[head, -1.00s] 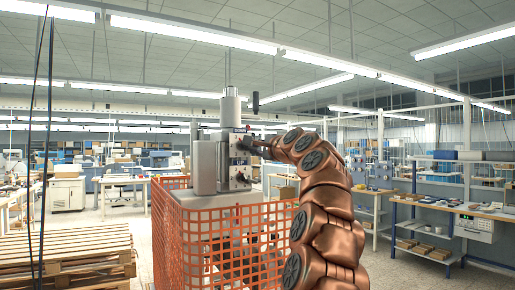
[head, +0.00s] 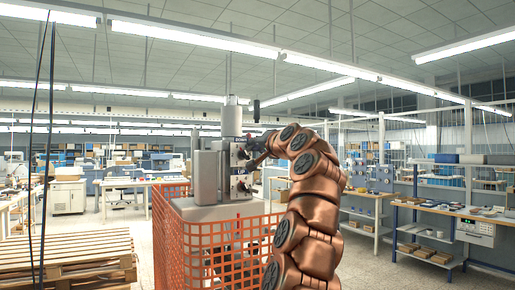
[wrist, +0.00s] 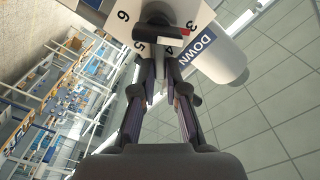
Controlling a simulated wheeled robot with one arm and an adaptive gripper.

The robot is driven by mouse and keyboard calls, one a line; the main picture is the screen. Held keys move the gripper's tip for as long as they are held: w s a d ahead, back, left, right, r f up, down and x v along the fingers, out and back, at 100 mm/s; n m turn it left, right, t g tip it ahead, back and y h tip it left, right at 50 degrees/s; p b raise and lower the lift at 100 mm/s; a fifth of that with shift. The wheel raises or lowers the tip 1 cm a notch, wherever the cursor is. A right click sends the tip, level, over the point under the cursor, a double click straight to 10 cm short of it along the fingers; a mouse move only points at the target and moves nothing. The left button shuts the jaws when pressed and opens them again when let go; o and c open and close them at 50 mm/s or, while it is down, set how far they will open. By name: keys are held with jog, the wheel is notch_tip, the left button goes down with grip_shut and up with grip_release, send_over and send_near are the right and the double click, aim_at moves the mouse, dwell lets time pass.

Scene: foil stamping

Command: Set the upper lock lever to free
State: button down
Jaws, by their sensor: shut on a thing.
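The press (head: 207,178) stands left of my arm in the head view, with one small plate above another on its right side. The upper plate (head: 238,153) is partly covered by my gripper (head: 262,150). In the wrist view a white dial plate (wrist: 194,14) shows the numbers 3 to 6. A dark lever (wrist: 150,33) with a red end crosses in front of it, near the 4 and 5. My gripper (wrist: 161,85) points at the dial, its fingers close together around a grey part below the lever. The exact contact is hard to see.
A blue "DOWN" label (wrist: 195,48) lies beside the dial. Orange mesh fencing (head: 215,250) surrounds the press base. Wooden pallets (head: 65,255) are stacked at the left, and a bench (head: 440,210) stands at the right.

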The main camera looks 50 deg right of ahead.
jog(key=shift+w+a+r+n, duration=0.1)
jog(key=shift+a+r+n, duration=0.2)
jog(key=shift+n, duration=0.7)
jog(key=c, duration=1.2)
grip_release()
jog(key=shift+a, duration=0.1)
